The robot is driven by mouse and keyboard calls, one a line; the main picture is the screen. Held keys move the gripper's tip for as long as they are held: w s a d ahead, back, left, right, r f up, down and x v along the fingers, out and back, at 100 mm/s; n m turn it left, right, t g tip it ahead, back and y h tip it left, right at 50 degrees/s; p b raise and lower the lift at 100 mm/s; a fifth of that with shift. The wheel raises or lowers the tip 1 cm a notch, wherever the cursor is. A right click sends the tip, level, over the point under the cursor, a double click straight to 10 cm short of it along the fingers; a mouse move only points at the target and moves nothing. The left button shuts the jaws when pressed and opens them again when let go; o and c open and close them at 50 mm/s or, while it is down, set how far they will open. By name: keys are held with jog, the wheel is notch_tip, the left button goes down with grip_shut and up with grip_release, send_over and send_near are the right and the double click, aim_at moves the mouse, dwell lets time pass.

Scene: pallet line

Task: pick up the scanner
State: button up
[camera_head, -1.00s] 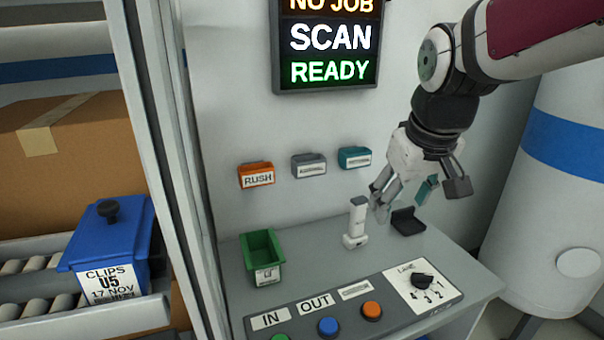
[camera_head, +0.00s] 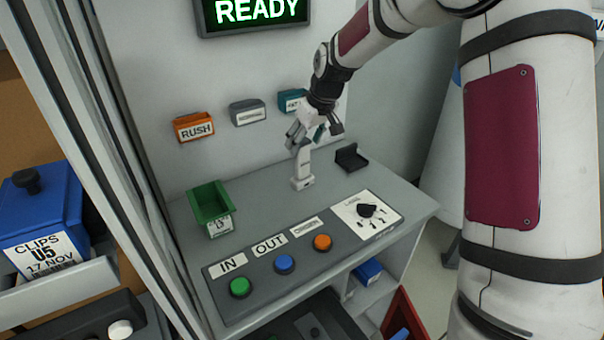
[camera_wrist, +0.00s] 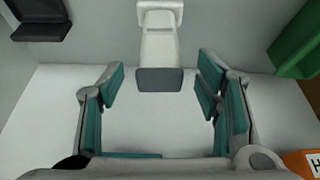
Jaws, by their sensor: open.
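The scanner (camera_head: 302,169) is a white upright device with a wider foot, standing on the grey desk. In the wrist view the scanner (camera_wrist: 160,40) shows at the top middle, with its dark grey end towards me. My gripper (camera_head: 303,138) is at the scanner's upper end in the head view. In the wrist view my gripper's teal-padded fingers (camera_wrist: 160,88) are spread wide, one on each side of the scanner's near end, with gaps on both sides. Nothing is held.
A green bin (camera_head: 208,203) stands left of the scanner, and a black holder (camera_head: 351,157) stands to its right. A button panel (camera_head: 300,255) lies in front. Orange (camera_head: 194,127), grey (camera_head: 247,112) and teal (camera_head: 291,99) wall bins hang behind.

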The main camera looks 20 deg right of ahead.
aim_at(300, 160)
jog(key=x, duration=0.8)
jog(key=shift+s+d+f+p, duration=0.15)
jog(key=shift+f+p, duration=0.1)
jog(key=shift+p, duration=0.1)
grip_shut()
